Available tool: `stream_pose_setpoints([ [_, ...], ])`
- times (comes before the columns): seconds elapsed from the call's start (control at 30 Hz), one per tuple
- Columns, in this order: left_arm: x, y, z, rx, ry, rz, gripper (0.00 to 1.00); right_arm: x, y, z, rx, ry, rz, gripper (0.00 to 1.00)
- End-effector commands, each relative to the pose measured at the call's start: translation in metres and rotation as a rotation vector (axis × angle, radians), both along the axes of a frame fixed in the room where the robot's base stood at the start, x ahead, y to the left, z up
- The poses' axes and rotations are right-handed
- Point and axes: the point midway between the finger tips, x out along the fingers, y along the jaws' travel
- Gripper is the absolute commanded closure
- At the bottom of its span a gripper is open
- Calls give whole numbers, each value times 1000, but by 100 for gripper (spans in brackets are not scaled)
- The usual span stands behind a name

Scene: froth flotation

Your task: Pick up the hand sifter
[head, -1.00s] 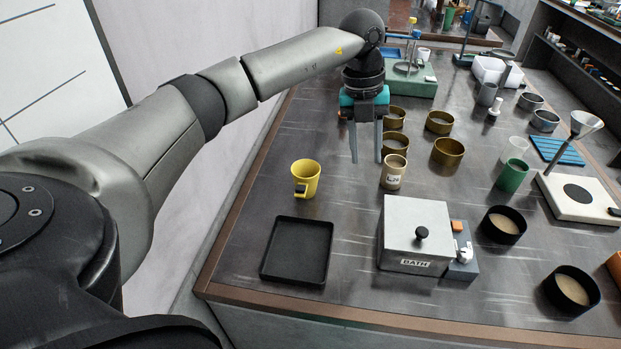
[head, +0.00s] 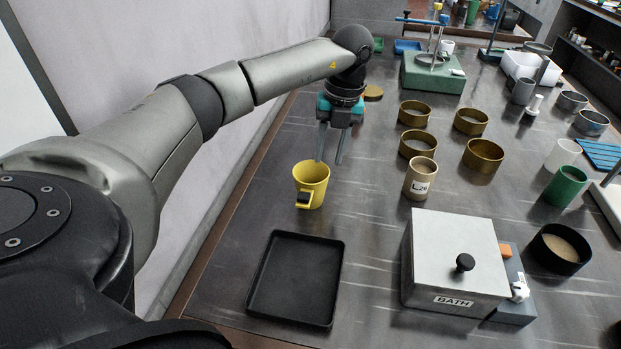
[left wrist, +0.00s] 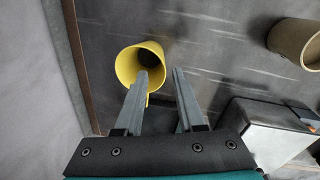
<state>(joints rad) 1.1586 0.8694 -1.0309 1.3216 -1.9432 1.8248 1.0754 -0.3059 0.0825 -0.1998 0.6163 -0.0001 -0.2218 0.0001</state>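A yellow cup-shaped thing with a dark piece on its handle, which looks like the hand sifter (head: 311,178), stands upright on the table. In the left wrist view the hand sifter (left wrist: 129,66) shows its open mouth and dark inside. My left gripper (head: 329,161) points down just behind it and slightly to its right, with the fingers apart. My right gripper is not in view.
A black tray (head: 261,308) lies in front of the sifter. A white-topped box marked BATH (head: 453,240) and a tan labelled cup (head: 420,181) stand to the right. Several brass rings (head: 484,157) lie behind. The wall is close on the left.

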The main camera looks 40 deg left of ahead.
Motion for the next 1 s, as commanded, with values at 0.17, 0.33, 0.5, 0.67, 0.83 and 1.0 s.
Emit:
stream_pose_setpoints([
  [0.17,-3,3,-29,0,1,0,62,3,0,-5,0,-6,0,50],
  [0.33,-3,3,-38,-1,-1,-1,62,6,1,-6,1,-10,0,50],
  [0.5,-6,2,-53,0,2,-1,62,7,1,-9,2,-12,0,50],
  [0.67,-10,1,-79,1,2,0,62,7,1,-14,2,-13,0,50],
  [0.83,-10,2,-89,-1,-1,0,62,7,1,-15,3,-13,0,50],
  [1.0,-10,2,-88,-1,-1,-1,64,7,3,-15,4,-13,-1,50],
])
